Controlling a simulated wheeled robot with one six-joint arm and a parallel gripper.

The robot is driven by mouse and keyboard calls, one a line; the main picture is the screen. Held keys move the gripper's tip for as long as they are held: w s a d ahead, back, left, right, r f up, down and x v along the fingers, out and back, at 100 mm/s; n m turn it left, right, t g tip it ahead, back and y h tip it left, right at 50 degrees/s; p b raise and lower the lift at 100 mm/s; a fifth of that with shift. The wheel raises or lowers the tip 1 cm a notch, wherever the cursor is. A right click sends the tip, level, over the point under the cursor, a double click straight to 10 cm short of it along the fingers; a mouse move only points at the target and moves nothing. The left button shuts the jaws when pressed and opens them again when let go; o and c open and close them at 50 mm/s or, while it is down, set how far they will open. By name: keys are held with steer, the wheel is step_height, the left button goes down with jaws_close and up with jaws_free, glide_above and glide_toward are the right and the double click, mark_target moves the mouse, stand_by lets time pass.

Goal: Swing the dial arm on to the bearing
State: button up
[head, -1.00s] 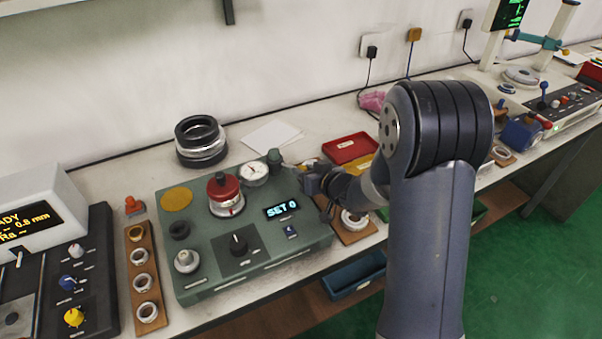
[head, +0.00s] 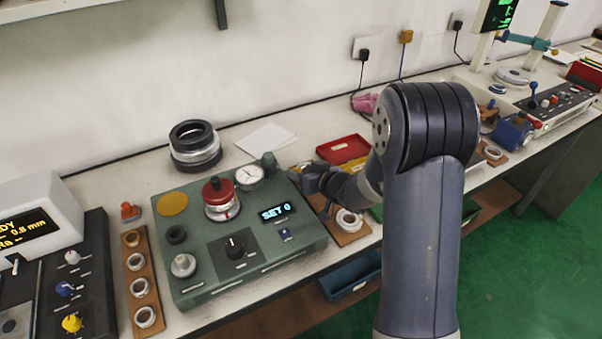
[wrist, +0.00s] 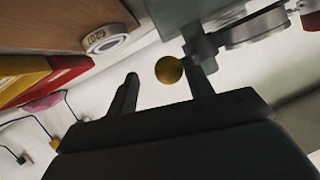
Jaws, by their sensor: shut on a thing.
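The dial gauge (head: 249,177) has a round white face and sits on the green tester (head: 200,260), just behind and right of the red-capped bearing station (head: 220,196). A short green post (head: 269,162) stands to the right of the dial. My gripper (head: 300,172) is at the tester's right rear edge, right of the post. In the wrist view, a round brass knob (wrist: 169,70) shows between my two fingers, and I take it as the dial arm's knob, which my gripper is shut on. The arm's link to the dial is mostly hidden in the head view.
A wooden board with a white ring (head: 349,221) lies right of the tester, and a red tray (head: 342,148) is behind it. Stacked black and steel rings (head: 195,147) stand behind the tester. A ring rack (head: 138,290) is on the left, and a blue bin (head: 350,280) is below the front edge.

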steer(key=shift+o, duration=1.3)
steer(key=shift+w+d+r, duration=0.15)
steer(key=shift+w+r, duration=0.05)
steer(key=shift+w, duration=0.1)
steer(key=v, duration=1)
steer(key=shift+s, duration=0.45)
steer(key=shift+r, duration=0.1)
steer(key=shift+c, duration=0.5)
stand_by(0.6)
